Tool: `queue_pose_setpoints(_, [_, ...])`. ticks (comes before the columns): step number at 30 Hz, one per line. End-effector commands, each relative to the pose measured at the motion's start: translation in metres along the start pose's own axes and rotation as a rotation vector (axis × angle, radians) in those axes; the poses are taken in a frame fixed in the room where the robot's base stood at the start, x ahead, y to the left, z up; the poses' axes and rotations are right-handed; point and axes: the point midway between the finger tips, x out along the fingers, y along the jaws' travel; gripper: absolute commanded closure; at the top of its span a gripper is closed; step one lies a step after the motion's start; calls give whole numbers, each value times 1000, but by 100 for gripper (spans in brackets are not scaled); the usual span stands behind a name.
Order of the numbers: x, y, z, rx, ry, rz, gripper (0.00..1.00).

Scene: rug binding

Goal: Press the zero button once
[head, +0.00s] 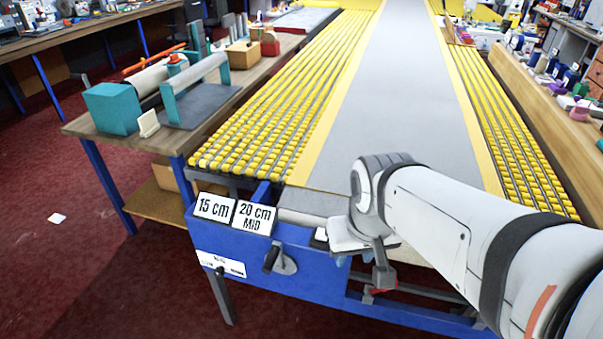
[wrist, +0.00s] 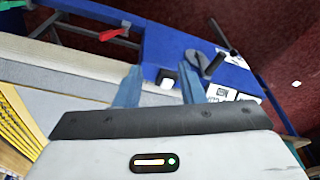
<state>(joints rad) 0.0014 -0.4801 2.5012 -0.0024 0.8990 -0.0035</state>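My gripper (head: 342,258) hangs over the near blue end of the long table, right of the label plates. In the wrist view my gripper (wrist: 160,80) has its two blue-grey fingers spread apart with nothing held between them. A small dark and white piece (head: 320,236) sits on the blue frame just left of my gripper. It may be the zero button, but no marking on it is readable. In the wrist view a small dark piece (wrist: 167,76) shows between the fingers. Whether a finger touches it, I cannot tell.
Label plates reading "15 cm" (head: 214,207) and "20 cm MID" (head: 254,217) stand on the blue frame (head: 310,268). A black lever (head: 272,258) is on its front. A red clamp handle (head: 383,278) is below my wrist. The grey runner (head: 385,110) lies between yellow rollers.

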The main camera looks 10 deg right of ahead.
Motion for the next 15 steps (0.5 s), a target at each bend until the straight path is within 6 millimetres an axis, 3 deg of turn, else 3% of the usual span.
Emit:
queue_pose_setpoints(12, [0,0,0,0,0,0,99])
queue_pose_setpoints(15, [0,0,0,0,0,0,100])
